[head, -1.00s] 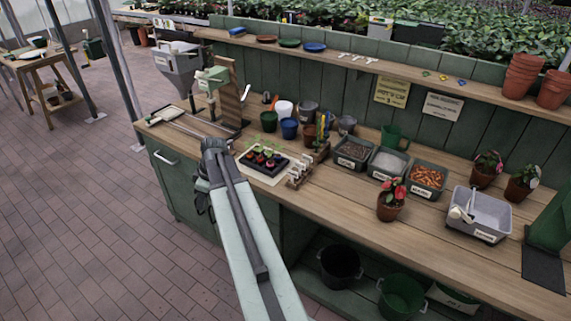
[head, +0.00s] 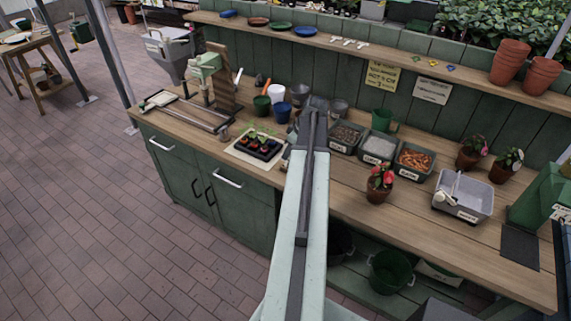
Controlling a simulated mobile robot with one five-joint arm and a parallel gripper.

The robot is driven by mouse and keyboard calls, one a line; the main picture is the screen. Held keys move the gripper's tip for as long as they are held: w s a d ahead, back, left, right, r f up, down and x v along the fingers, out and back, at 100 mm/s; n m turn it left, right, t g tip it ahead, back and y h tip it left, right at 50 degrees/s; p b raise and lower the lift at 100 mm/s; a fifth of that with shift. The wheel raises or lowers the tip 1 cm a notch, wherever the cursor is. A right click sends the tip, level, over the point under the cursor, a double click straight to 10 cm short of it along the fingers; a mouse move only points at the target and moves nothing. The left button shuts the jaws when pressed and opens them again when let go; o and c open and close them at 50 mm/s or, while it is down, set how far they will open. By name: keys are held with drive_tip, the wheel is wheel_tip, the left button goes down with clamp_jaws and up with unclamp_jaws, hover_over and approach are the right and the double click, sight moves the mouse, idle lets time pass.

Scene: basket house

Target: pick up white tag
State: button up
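Several small white T-shaped tags (head: 348,43) lie in a row on the upper shelf, right of the blue dish. My arm reaches up the middle of the head view over the bench. My gripper (head: 313,104) is at its far end, in front of the green back wall and below the shelf with the tags. It looks apart from the tags. Its fingers are small and seen from behind, so I cannot tell whether they are open or hold anything. The arm hides the part of the bench behind it, including most of the small rack of white labels.
Below my gripper stand three labelled bins (head: 378,149), a seedling tray (head: 257,146) and several pots. A flowering pot (head: 379,184) and a grey tub (head: 463,196) stand to the right. The shelf (head: 394,61) also holds coloured dishes, small coloured pieces and terracotta pots.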

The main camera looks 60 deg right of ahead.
sight(286, 164)
drive_tip(key=b+x, duration=0.4)
drive_tip(key=x, duration=0.1)
drive_tip(key=shift+s+f+b, duration=0.15)
drive_tip(key=shift+f+b, duration=0.05)
drive_tip(key=shift+b, duration=0.2)
drive_tip(key=shift+r, duration=0.15)
drive_tip(key=shift+c, duration=0.2)
clamp_jaws()
drive_tip(key=shift+r, duration=0.1)
